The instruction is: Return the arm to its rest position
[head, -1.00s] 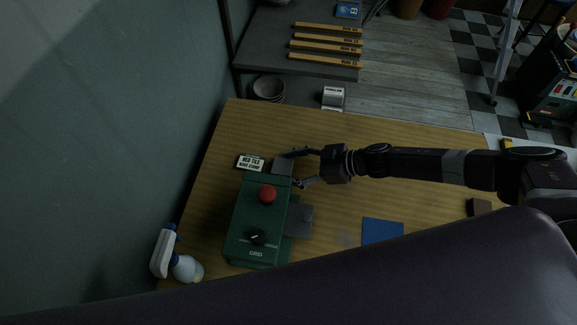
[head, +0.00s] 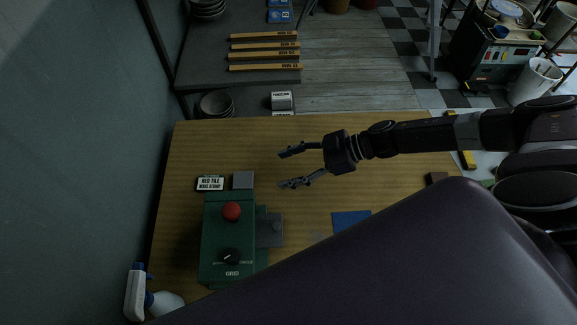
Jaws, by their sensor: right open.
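My right gripper (head: 287,168) is open and empty over the wooden table (head: 370,180). Its fingers point left, and its arm comes in from the right edge. It is up and to the right of a green machine (head: 228,243) with a red button (head: 231,211) and a dark dial, apart from it in the picture. A small grey square (head: 243,180) sits at the machine's top edge, with a gap between it and the fingers. My left gripper is not in view.
A label sign (head: 210,183) stands beside the machine. A blue square (head: 351,223) lies on the table, partly hidden by a large dark shape in front. A spray bottle (head: 135,293) is at lower left. Wooden bars (head: 264,57) lie on a shelf behind. The table's upper middle is clear.

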